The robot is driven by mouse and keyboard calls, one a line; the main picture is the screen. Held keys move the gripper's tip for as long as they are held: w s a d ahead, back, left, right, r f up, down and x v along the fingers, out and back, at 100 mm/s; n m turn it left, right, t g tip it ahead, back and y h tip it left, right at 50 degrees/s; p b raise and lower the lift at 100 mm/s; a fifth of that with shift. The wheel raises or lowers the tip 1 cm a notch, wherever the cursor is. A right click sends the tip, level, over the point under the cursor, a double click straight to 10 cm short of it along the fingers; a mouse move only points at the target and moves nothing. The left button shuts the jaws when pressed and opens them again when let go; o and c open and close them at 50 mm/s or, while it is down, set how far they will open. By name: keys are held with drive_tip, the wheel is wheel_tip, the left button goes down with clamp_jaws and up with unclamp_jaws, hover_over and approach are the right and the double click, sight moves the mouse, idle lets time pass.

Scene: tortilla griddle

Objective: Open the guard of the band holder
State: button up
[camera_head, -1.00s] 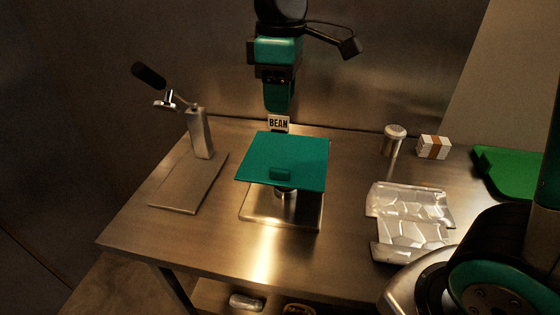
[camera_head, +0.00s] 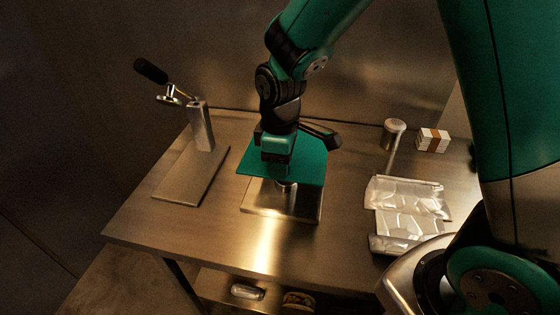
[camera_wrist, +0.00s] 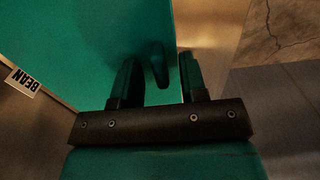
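The band holder has a flat green guard (camera_head: 312,165) lying level, covering it from above, on a short post over a square metal base (camera_head: 265,205). The guard also fills much of the wrist view (camera_wrist: 90,45), where its small green handle (camera_wrist: 158,65) shows near one edge. My gripper (camera_head: 276,172) is over the front part of the guard and hides the handle in the head view. In the wrist view my gripper (camera_wrist: 160,75) is open, with the handle between the lines of its two fingers. I cannot tell whether a finger touches it.
A lever press (camera_head: 190,175) stands to the left. A metal canister (camera_head: 393,132), a banded white stack (camera_head: 433,140) and crumpled foil-like packs (camera_head: 408,210) lie to the right. The table front (camera_head: 220,250) is clear.

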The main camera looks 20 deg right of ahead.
drive_tip(key=shift+f, duration=0.25)
clamp_jaws()
